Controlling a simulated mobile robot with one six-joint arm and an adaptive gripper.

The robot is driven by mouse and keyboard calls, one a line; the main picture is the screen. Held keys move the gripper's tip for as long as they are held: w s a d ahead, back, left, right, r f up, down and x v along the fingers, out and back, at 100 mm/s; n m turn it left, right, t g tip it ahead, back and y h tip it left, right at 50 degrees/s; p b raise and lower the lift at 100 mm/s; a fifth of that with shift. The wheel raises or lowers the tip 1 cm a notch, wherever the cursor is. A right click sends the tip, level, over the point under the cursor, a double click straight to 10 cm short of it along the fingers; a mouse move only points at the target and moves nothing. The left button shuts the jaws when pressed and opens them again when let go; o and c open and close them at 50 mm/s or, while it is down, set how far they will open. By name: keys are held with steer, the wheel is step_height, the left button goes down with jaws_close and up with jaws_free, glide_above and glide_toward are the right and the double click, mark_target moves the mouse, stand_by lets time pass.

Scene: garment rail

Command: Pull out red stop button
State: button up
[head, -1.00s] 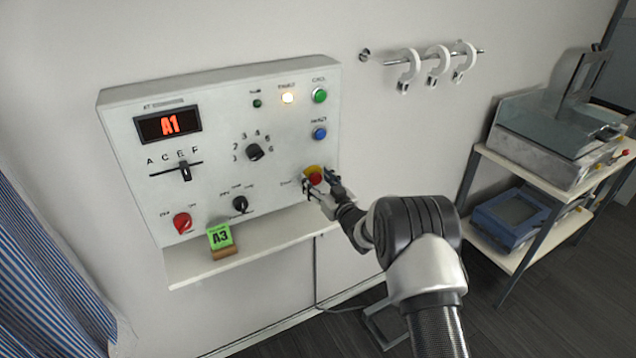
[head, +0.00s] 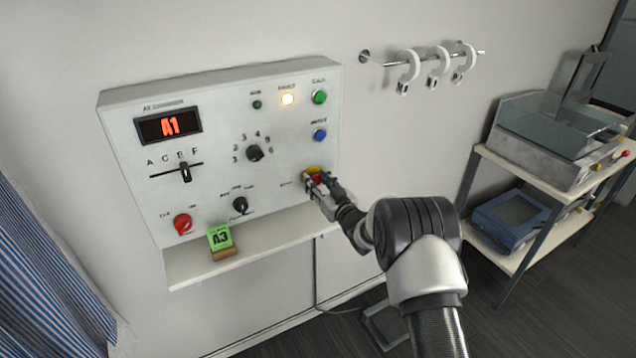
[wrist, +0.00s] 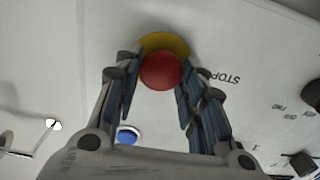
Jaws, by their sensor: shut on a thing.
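The red stop button (wrist: 161,71) sits on a yellow base (wrist: 164,42) on the panel, beside the printed word STOP in the wrist view. My gripper (wrist: 160,80) has one finger on each side of the red button and is shut on it. In the head view my gripper (head: 320,182) is at the lower right of the white control panel (head: 215,200). It covers most of the red button there, and the yellow base (head: 315,169) shows above the fingers.
A blue button (head: 320,134) and a green button (head: 319,96) are above on the panel. A shelf (head: 270,232) below holds a green A3 card (head: 220,237). The display (head: 168,126) reads A1. A cart (head: 540,165) stands at the right.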

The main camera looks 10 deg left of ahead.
steer(key=shift+f, duration=0.1)
jaws_close()
steer(key=shift+s+d+f+b, duration=0.1)
steer(key=shift+s+d+b, duration=0.2)
steer(key=shift+b, duration=0.1)
steer(key=shift+s+d, duration=0.15)
steer(key=shift+s, duration=0.25)
steer(key=o, duration=1.3)
jaws_free()
steer(key=shift+c, duration=0.2)
steer(key=shift+s+d, duration=0.1)
steer(key=v, duration=1.2)
